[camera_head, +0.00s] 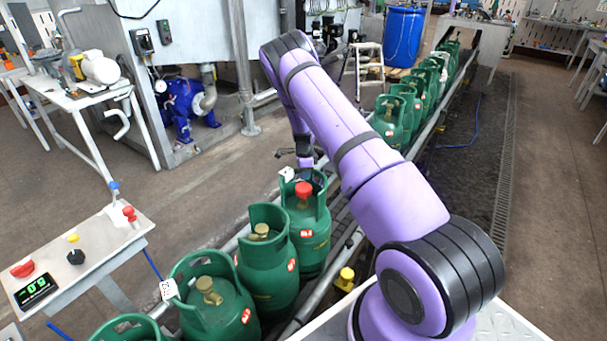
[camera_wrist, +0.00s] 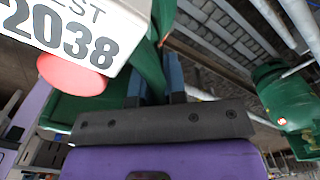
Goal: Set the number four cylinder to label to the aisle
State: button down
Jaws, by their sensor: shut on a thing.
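A green gas cylinder (camera_head: 308,232) with a red cap (camera_head: 303,189) stands upright in the conveyor row, just beyond the nearer cylinders. My gripper (camera_head: 304,165) is at the top of its collar. In the wrist view my gripper (camera_wrist: 156,90) is shut on the green collar (camera_wrist: 150,62). The red cap also shows there (camera_wrist: 72,74), beside a white tag (camera_wrist: 75,30) reading "2038". I cannot tell whether the cylinder's base is lifted, or see a number four on it.
Nearer green cylinders (camera_head: 265,262) with brass valves adjoin it; one (camera_head: 212,305) carries a white tag. More cylinders (camera_head: 389,122) stand farther along the conveyor. A control stand (camera_head: 90,250) is at left. Open floor (camera_head: 190,185) lies left of the conveyor, beside a step stool (camera_head: 369,68).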

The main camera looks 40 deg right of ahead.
jog(key=shift+s, duration=0.15)
jog(key=c, duration=1.2)
grip_release()
notch_tip(320, 180, up, 11)
jog(key=shift+f, duration=0.1)
